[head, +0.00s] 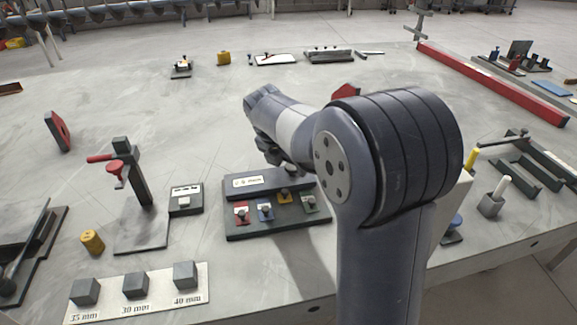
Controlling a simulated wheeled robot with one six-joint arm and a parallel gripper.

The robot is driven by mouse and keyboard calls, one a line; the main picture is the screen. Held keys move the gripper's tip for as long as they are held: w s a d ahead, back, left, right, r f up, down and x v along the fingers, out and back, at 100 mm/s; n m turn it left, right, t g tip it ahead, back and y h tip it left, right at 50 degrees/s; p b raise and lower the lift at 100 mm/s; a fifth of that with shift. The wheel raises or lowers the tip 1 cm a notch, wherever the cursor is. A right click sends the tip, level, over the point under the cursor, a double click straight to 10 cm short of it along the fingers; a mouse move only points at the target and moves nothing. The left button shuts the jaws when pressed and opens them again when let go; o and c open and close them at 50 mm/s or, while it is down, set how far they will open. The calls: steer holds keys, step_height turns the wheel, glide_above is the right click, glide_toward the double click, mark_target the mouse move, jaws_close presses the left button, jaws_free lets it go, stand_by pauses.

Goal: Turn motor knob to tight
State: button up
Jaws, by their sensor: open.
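A dark control panel (238,220) lies on the table in the middle of the head view. It carries a labelled bar at the back and a row of coloured plates with small knobs: red (241,213), blue (265,212), yellow (285,197) and green (309,203). The labels are too small to read, so I cannot tell which is the motor knob. My gripper (275,152) shows only partly, as dark parts below my wrist, in front of or above the panel's back edge. It is open. Its fingertips are hidden, and no contact is visible.
A small grey box with a switch (187,198) is left of the panel. A stand with a red handle (141,180) stands further left. Marked cubes sit on a pale plate (137,310) at front left.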

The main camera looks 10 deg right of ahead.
steer(key=shift+w+d+f, duration=0.2)
steer(key=shift+w+d, duration=0.2)
steer(key=shift+w, duration=0.05)
steer(key=shift+s+a, duration=0.1)
steer(key=c, duration=1)
steer(key=shift+r, duration=0.1)
